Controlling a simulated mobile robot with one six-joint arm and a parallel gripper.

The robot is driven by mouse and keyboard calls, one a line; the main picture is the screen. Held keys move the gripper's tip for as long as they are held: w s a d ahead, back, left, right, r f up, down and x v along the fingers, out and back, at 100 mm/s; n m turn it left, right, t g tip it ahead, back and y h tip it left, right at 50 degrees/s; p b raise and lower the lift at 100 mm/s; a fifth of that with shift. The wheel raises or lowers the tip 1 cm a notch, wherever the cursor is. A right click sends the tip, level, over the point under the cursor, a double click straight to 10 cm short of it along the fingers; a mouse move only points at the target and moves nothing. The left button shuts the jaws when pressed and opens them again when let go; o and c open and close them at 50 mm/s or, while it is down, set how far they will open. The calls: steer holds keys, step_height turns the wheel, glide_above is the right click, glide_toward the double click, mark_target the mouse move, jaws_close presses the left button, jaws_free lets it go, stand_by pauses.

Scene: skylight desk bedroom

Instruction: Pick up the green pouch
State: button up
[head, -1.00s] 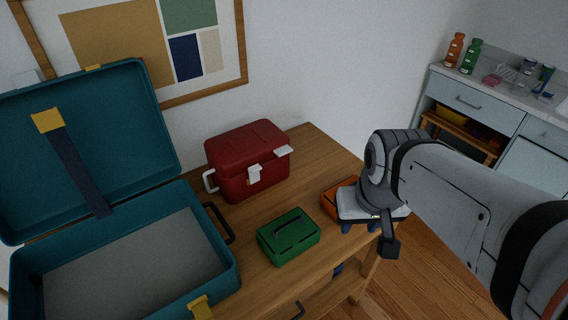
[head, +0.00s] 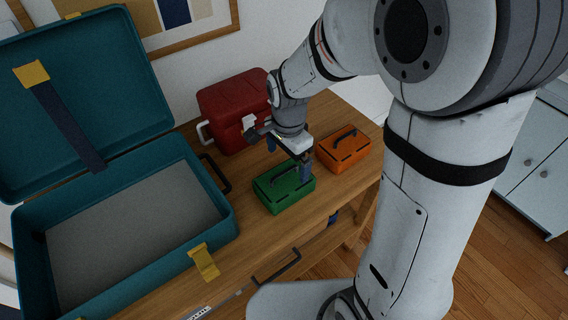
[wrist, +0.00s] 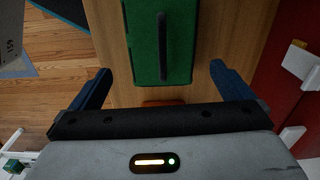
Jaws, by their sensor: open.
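The green pouch (head: 275,197) lies on the wooden desk (head: 245,253), its dark handle on top. My gripper (head: 288,160) is open and empty, over the pouch's back right part in the head view. One blue finger overlaps the pouch's right end there; I cannot tell if it touches. In the wrist view my gripper (wrist: 160,70) has a finger on each side, and the near end of the green pouch (wrist: 146,45) shows between them with room on both sides. The pouch's far end is cut off there.
An orange pouch (head: 343,156) lies just right of the green one. A red box (head: 227,112) with white latches stands behind. An open teal suitcase (head: 130,162) fills the left, its black handle (head: 216,174) near the green pouch. Bare desk lies in front of the pouch.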

mark_target(284, 172)
steer(key=shift+w+a+f+m, duration=0.1)
steer(key=shift+a+f+m, duration=0.25)
steer(key=shift+f, duration=0.4)
step_height(284, 172, down, 7)
steer(key=shift+f, duration=0.1)
steer(key=shift+c, duration=0.6)
steer(key=c, duration=0.6)
